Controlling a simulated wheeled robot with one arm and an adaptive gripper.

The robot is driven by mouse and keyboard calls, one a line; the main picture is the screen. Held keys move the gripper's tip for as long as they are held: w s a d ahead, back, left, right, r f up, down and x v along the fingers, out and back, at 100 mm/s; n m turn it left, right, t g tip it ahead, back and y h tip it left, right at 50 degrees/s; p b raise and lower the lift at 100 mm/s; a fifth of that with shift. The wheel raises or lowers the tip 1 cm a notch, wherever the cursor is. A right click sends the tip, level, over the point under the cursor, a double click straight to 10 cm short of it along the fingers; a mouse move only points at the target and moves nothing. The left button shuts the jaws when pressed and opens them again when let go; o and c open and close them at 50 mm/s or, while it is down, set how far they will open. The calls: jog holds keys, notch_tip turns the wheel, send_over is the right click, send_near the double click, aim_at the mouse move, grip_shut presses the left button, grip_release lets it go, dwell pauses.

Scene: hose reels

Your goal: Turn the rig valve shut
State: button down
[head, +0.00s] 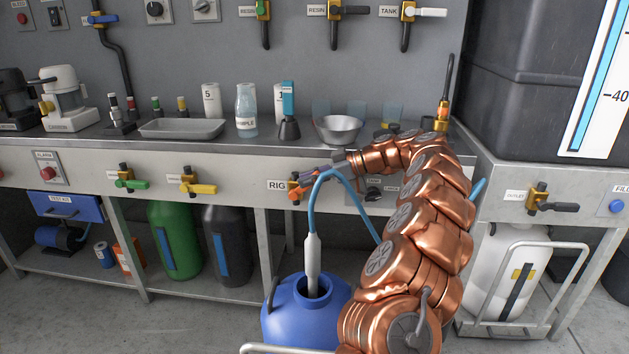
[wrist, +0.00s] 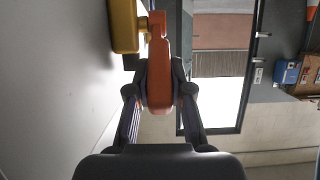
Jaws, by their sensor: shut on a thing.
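The rig valve sits on the bench's front panel beside a label reading RIG (head: 277,185). Its orange handle (wrist: 158,60) shows in the wrist view between my fingers, with the yellow-brass valve body (wrist: 123,25) at upper left. My gripper (wrist: 159,88) is shut on the orange handle, one finger on each side. In the head view my gripper (head: 312,176) reaches the valve from the right, and my arm and the blue hose hide part of it. The exact angle of the handle is hard to tell there.
A blue hose (head: 314,205) arches close to my gripper, down to a blue drum (head: 300,318). Green (head: 130,184) and yellow (head: 200,189) valve handles lie left on the same panel. A metal bowl (head: 339,129) and bottles stand on the bench above.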

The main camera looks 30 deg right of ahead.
jog(key=c, duration=1)
grip_release()
jog(key=shift+c, duration=0.2)
jog(key=shift+d, duration=0.1)
jog(key=v, duration=1.2)
